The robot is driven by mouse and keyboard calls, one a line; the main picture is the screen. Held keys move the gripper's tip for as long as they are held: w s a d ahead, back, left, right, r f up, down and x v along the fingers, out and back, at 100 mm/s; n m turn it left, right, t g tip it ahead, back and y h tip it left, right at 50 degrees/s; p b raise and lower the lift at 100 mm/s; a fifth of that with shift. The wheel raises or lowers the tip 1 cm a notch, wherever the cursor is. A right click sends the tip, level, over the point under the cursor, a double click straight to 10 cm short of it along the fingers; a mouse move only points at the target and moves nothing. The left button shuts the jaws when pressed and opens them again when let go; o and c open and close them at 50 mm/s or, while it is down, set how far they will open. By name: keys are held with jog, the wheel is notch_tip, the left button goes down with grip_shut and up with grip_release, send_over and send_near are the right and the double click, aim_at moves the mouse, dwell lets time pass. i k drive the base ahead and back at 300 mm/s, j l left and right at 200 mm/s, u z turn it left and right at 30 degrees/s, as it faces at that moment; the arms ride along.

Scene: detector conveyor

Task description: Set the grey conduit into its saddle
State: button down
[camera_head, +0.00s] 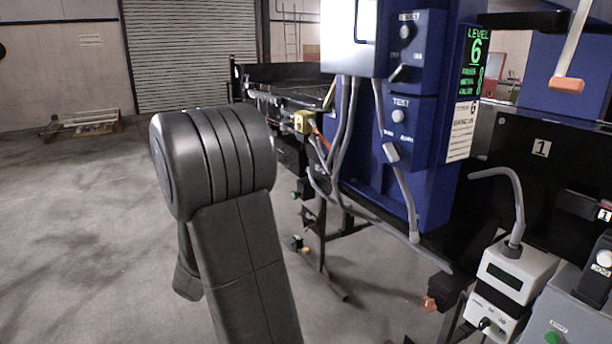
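Several grey conduits (346,125) hang from the white box on the blue column. One conduit (404,190) runs down the column face, passes a pale block (391,152) and ends low in a wider grey tip. Another grey conduit (519,195) rises from a white instrument and bends left, its end free in the air. I cannot tell which conduit the task names. The pale block may be a saddle, but it is too small to be sure. My dark grey arm fills the left middle, well left of the conduits; my gripper is not in view.
The blue column (440,60) carries switch panels and a green level display (474,50). A white instrument (510,285) stands low right beside a grey control box (575,310). A dark conveyor (290,75) runs behind. Open floor (75,230) lies at left.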

aim_at(311, 178)
jog(key=i+j, duration=0.1)
jog(key=i, duration=0.5)
jog(key=i+j, duration=0.1)
jog(key=i, duration=0.45)
jog(key=i+j, duration=0.15)
jog(key=i, duration=0.45)
jog(key=i+j+z, duration=0.1)
jog(key=i, duration=0.5)
jog(key=i+j, duration=0.15)
jog(key=i, duration=0.4)
